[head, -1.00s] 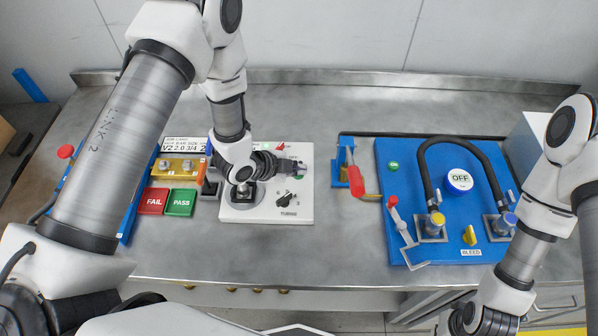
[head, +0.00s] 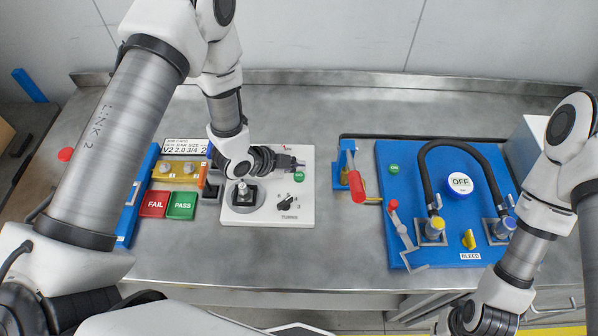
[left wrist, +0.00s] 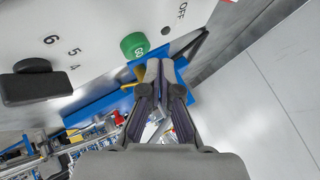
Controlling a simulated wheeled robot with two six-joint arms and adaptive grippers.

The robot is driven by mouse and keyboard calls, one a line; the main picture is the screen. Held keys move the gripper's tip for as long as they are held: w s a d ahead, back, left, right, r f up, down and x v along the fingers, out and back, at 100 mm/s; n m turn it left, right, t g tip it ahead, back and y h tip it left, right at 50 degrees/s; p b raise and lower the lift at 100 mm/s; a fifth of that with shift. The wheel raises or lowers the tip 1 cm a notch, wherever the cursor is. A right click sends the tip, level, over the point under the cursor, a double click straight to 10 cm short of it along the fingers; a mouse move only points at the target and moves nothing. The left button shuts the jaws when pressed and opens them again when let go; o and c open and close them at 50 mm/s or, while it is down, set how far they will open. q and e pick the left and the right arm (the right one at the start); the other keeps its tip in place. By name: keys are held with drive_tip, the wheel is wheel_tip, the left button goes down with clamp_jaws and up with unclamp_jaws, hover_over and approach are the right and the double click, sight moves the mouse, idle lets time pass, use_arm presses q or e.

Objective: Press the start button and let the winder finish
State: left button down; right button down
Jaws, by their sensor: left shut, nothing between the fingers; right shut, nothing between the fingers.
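The winder is a white box (head: 306,213) on the steel bench, with a round green GO button (head: 299,177), a black TURNS dial (head: 286,204) and a dark spindle part on a grey disc (head: 243,194). My left gripper (head: 301,162) is shut and empty over the box's far right part, just beyond the button. In the left wrist view the green button (left wrist: 134,45) is to the left of the shut fingertips (left wrist: 158,68), apart from them, and the dial (left wrist: 32,82) is further left. My right gripper is out of view.
A red lever tool (head: 356,184) on a blue stand is right of the winder. FAIL (head: 153,203) and PASS (head: 182,205) pads lie left. Bare bench lies in front.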

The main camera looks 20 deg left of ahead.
sight(296, 175)
use_arm(q)
drive_tip(key=r+p, duration=0.1)
drive_tip(key=r, duration=0.1)
drive_tip(key=r+p, duration=0.1)
drive_tip(key=r, duration=0.1)
drive_tip(key=shift+s+d+r, duration=0.1)
drive_tip(key=shift+s, duration=0.1)
drive_tip(key=shift+w, duration=0.1)
idle(0.3)
